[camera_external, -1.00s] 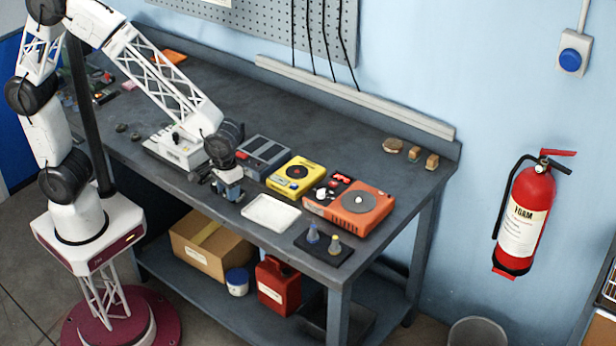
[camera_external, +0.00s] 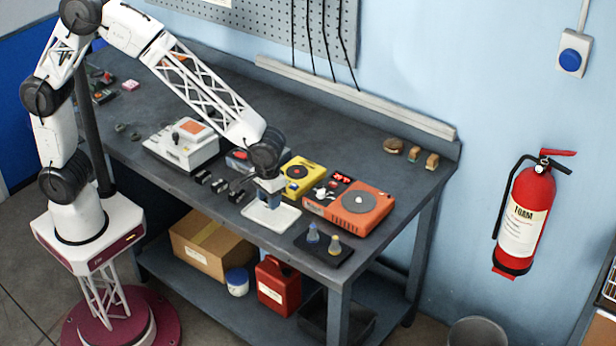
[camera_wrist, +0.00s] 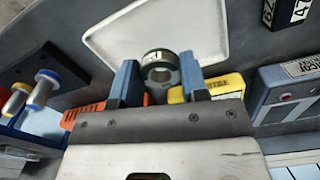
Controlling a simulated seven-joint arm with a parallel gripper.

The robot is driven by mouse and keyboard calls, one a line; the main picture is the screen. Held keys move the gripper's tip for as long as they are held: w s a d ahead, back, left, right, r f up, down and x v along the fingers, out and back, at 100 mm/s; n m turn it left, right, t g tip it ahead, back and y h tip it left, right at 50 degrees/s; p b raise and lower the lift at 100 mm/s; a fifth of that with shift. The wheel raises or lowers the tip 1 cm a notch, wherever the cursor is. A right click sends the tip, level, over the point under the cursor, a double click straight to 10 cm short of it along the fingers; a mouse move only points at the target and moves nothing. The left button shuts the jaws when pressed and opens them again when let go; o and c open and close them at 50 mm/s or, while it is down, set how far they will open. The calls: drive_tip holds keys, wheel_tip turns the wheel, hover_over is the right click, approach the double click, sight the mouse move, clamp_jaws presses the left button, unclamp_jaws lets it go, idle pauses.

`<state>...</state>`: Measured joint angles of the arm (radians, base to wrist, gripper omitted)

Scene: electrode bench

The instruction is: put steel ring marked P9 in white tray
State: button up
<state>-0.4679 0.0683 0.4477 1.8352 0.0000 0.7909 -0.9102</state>
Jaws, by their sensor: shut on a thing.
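My gripper (camera_external: 269,201) is over the white tray (camera_external: 287,222) near the bench's front edge. The ring's exact height above the tray is unclear. In the external view the ring is hidden by my gripper.
Several small black labelled pieces (camera_external: 220,185) lie left of the tray. A yellow device (camera_external: 301,175) and an orange device (camera_external: 358,207) stand behind and to the right.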

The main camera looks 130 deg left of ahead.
sight(270, 215)
drive_tip(key=shift+f, duration=0.1)
idle(0.3)
drive_tip(key=shift+f, duration=1.65)
drive_tip(key=shift+f, duration=0.15)
drive_tip(key=o, duration=1)
wheel_tip(270, 215, up, 12)
drive_tip(key=shift+r, duration=0.2)
